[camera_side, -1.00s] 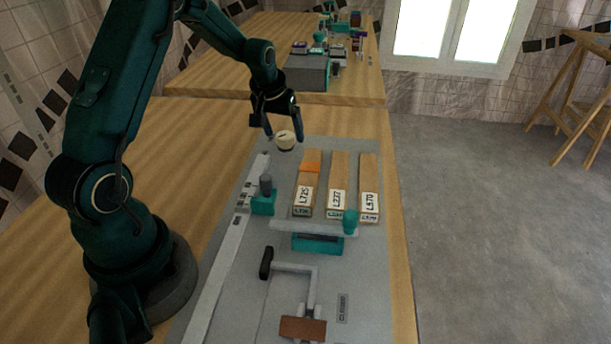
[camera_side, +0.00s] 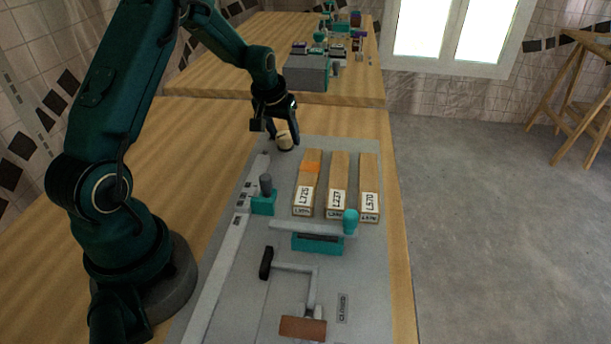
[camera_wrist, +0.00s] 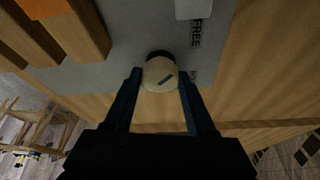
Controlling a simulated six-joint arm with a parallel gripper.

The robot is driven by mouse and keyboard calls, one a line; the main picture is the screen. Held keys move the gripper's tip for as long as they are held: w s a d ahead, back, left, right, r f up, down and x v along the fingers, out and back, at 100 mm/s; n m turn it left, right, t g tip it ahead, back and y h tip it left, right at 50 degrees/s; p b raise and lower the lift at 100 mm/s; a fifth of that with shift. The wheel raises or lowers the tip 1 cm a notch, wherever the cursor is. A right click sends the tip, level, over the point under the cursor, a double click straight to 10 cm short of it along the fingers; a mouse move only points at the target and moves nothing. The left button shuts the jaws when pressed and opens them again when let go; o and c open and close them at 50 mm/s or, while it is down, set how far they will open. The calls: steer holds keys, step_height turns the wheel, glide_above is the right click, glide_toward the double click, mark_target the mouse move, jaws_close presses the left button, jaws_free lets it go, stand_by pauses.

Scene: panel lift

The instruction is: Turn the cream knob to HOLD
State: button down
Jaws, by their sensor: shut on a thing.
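The cream knob (camera_side: 286,143) stands at the far end of the grey panel in the side view. In the wrist view my gripper (camera_wrist: 160,80) is shut on the knob. A printed FREE label (camera_wrist: 196,34) lies beyond the knob to the upper right. A second label right of the knob is mostly hidden by a finger.
Three wooden blocks with labels (camera_side: 337,185) stand on the grey panel (camera_side: 365,280), near the knob. A teal slider (camera_side: 264,202), a teal clamp with a bar (camera_side: 318,242) and a black-handled crank (camera_side: 266,262) are closer to the camera. A second bench is behind.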

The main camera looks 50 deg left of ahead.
steer(key=m, duration=0.2)
steer(key=m+h, duration=0.1)
steer(key=m, duration=0.1)
steer(key=shift+a+t+h, duration=0.15)
steer(key=shift+t+h, duration=0.15)
steer(key=shift+t, duration=0.1)
steer(key=m, duration=0.2)
steer(key=m+h, duration=0.1)
steer(key=m, duration=0.1)
steer(key=shift+a+m+h, duration=0.15)
steer(key=shift+m+h, duration=0.15)
steer(key=m+h, duration=0.1)
steer(key=m, duration=0.3)
steer(key=shift+a+m+g+h, duration=0.1)
steer(key=shift+m+g+h, duration=0.2)
steer(key=shift+g+h, duration=0.1)
steer(key=m+g+h, duration=0.1)
steer(key=m, duration=0.3)
steer(key=shift+w, duration=0.1)
steer(key=shift+m, duration=0.3)
steer(key=shift+c, duration=1.2)
jaws_free()
